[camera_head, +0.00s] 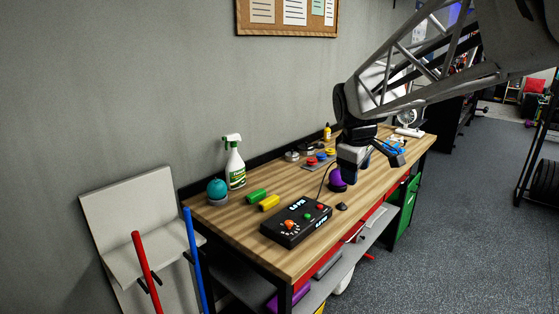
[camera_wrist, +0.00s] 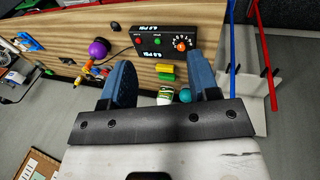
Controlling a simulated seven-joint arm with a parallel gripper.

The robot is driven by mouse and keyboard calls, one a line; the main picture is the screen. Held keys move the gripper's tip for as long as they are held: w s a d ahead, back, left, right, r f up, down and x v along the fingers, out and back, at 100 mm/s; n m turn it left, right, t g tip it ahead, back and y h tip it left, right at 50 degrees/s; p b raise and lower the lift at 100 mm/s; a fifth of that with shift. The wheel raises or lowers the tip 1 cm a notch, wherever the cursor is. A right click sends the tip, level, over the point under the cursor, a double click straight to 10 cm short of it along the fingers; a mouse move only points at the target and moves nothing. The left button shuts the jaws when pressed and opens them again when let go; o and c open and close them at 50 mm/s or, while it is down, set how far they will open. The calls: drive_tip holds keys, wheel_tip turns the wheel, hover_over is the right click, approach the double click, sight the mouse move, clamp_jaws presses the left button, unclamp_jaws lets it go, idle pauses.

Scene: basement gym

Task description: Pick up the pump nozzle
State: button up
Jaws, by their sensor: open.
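A black electronic pump box (camera_head: 296,224) with lit displays and coloured knobs lies on the wooden workbench; it also shows in the wrist view (camera_wrist: 165,42). A thin black hose (camera_head: 322,182) runs from it toward the purple ball (camera_head: 337,180). A small black piece (camera_head: 341,206) lies right of the box; I cannot tell for sure whether it is the pump nozzle. My gripper (camera_head: 372,168) is open and empty above the bench, near the purple ball. In the wrist view my gripper (camera_wrist: 163,68) has its blue fingers wide apart.
The workbench (camera_head: 235,215) holds a spray bottle (camera_head: 235,165), a teal ball (camera_head: 217,189), green (camera_head: 256,196) and yellow (camera_head: 269,203) cylinders. Red and blue bars (camera_head: 147,270) stand at the bench's left end. The wall is close behind.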

drive_tip(key=w+d+f+n+h, duration=0.1)
drive_tip(key=w+d+f+n, duration=0.2)
drive_tip(key=w, duration=1)
drive_tip(key=w+d+f+n, duration=0.2)
drive_tip(key=w+n, duration=0.3)
drive_tip(key=w, duration=0.9)
drive_tip(key=w+d+f+n+h, duration=0.1)
drive_tip(key=w+d+f+n, duration=0.3)
drive_tip(key=w, duration=0.9)
drive_tip(key=w+d+f+n+t, duration=0.1)
drive_tip(key=w+f+n, duration=0.4)
drive_tip(key=w, duration=0.8)
drive_tip(key=shift+w+d+f+n+h, duration=0.2)
drive_tip(key=shift+d+f+n+h, duration=0.25)
drive_tip(key=shift+f, duration=0.55)
drive_tip(key=shift+d, duration=0.1)
drive_tip(key=shift+x, duration=1.25)
drive_tip(key=shift+f, duration=0.15)
drive_tip(key=shift+x, duration=2.55)
drive_tip(key=shift+w, duration=0.1)
